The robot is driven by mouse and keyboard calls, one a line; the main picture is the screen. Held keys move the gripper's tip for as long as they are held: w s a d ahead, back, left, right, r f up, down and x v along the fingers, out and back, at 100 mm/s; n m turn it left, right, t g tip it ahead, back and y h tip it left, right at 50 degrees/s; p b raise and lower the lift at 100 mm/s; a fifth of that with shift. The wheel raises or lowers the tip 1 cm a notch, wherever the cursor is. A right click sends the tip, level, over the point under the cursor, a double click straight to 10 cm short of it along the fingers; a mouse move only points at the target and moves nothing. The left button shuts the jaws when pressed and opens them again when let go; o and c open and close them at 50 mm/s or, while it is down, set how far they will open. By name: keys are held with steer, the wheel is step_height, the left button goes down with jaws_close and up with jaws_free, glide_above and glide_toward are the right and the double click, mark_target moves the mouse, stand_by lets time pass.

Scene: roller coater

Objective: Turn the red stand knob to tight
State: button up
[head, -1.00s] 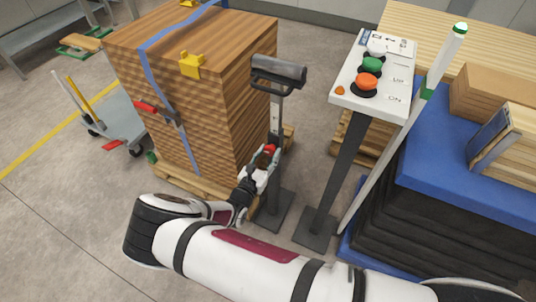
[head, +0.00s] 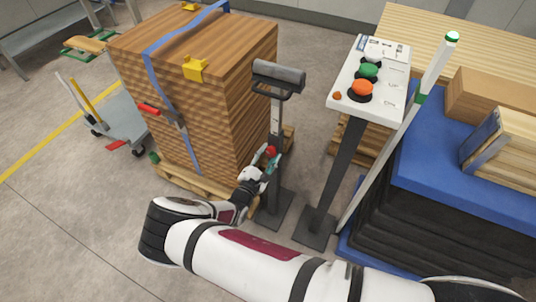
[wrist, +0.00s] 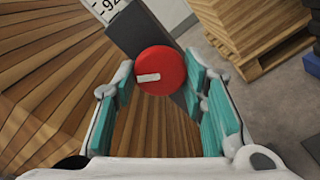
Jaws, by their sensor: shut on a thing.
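The red stand knob (head: 271,151) is on the dark upright post of the roller stand (head: 276,118), in front of the wood stack. In the wrist view the knob (wrist: 160,68) is a round red disc with a short white mark, which lies nearly level and left of its centre. My gripper (head: 268,158) is at the knob, and its teal-padded fingers (wrist: 159,82) are shut on it from both sides. The post (wrist: 138,30) runs diagonally behind the knob, with part of a white number scale at the top. The far side of the knob is hidden.
A strapped wood stack (head: 190,90) on a pallet stands close left of the stand. A control panel on a post (head: 368,85) stands close right. A blue-topped stack (head: 435,170) is further right. Open floor (head: 60,230) lies at the left front.

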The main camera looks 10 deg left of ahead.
steer(key=m+p, duration=0.2)
steer(key=m, duration=0.4)
steer(key=shift+p, duration=0.35)
steer(key=m+p, duration=0.2)
steer(key=m, duration=0.3)
steer(key=shift+m, duration=0.4)
steer(key=o, duration=1.2)
steer(key=shift+c, duration=0.2)
steer(key=shift+r, duration=0.1)
steer(key=v, duration=1.2)
